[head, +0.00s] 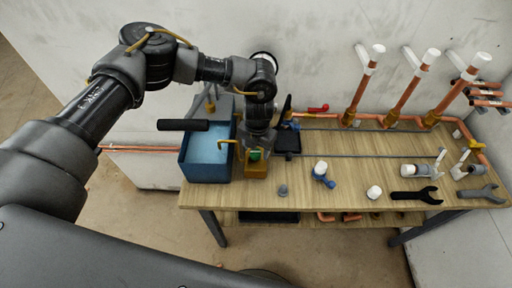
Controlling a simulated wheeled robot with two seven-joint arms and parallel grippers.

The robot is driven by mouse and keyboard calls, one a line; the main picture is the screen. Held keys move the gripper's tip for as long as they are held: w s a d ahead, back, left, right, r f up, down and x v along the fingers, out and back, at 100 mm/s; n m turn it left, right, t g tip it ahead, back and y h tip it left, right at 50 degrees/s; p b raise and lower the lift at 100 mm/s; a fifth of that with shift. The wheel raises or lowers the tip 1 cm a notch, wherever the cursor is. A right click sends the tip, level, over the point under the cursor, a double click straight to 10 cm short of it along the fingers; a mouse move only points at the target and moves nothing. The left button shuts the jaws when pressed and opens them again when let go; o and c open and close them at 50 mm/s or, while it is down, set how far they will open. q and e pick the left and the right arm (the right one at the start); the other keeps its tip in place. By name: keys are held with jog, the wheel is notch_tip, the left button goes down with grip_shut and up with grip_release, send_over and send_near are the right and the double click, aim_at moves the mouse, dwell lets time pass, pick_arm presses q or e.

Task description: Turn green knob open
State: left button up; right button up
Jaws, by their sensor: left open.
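The green knob (255,155) shows as a small green patch above a yellow-orange block (256,171), near the left end of the wooden workbench. My left gripper (254,150) points down over the knob from above and is open. Its jaws hide most of the knob, so I cannot tell whether they touch it or which way the knob is turned. My right gripper is not in view.
A blue bin (194,165) stands close to the left of my gripper. White-topped copper pipes (405,92) rise at the back.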

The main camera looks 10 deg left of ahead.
pick_arm(q)
jog(key=shift+f, duration=0.55)
jog(key=c, duration=1)
